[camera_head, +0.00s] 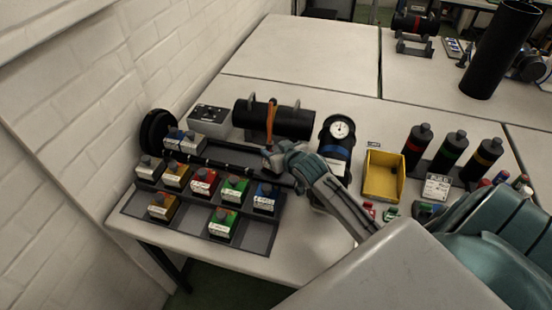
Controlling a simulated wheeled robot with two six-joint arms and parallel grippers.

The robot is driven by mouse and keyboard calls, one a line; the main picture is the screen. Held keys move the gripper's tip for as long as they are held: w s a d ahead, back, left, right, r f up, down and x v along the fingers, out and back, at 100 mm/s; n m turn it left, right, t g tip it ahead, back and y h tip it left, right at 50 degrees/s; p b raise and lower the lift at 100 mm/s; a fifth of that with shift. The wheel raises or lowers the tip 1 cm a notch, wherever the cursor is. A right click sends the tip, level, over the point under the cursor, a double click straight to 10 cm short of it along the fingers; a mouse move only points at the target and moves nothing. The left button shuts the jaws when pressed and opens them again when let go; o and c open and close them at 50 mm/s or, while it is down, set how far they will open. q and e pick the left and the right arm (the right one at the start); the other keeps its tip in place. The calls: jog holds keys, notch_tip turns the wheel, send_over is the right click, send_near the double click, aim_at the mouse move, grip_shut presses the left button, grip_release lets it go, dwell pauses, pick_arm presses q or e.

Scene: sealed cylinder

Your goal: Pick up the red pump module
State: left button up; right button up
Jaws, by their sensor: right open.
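The red pump module (204,181) sits in the dark compartment tray (261,236) on the table's left side, between an orange module (176,174) and a green module (235,187). It has a white label on its front and a darker knob on top. My right gripper (268,158) reaches in from the right and is to the right of and beyond the red module, apart from it. It is open, though its fingers are small and partly hidden in the picture. My left gripper is not in view.
A blue module (266,198) sits near my right gripper. A black cylinder (274,120) lies behind it, and a gauge unit (338,138) stands to the right. A yellow bin (383,176) and several dark bottles (416,147) stand farther right. A white wall (80,90) bounds the left.

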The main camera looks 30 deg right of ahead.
grip_shut()
dwell(0.4)
